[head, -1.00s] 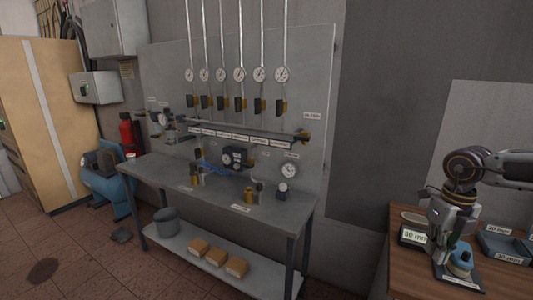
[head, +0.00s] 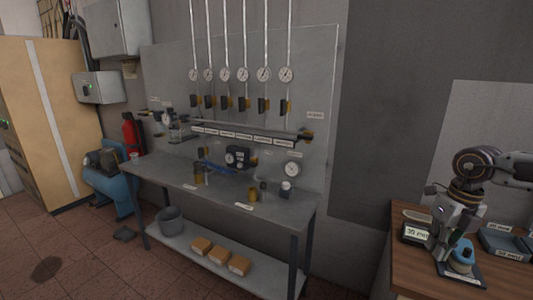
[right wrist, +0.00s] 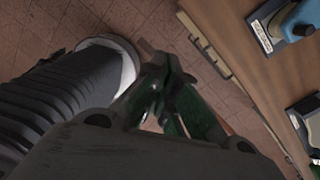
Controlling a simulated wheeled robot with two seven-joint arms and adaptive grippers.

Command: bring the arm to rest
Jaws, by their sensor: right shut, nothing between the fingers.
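My right gripper (head: 440,250) points down at the right of the head view, in front of the wooden table's items. In the right wrist view its fingers (right wrist: 158,75) are together with nothing between them, and tiled floor shows past them. The table edge lies to the right of the fingers there. A blue shoe-last-like piece (head: 462,256) stands on a dark labelled base beside the gripper in the head view. A blue piece on a labelled base also shows in the wrist view (right wrist: 298,18). My left gripper is in neither view.
The wooden table (head: 408,280) carries a labelled dark block (head: 415,232) and blue-grey labelled trays (head: 505,243). A grey workbench (head: 225,202) with gauges stands at the left, boxes on its lower shelf. Floor between bench and table is open.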

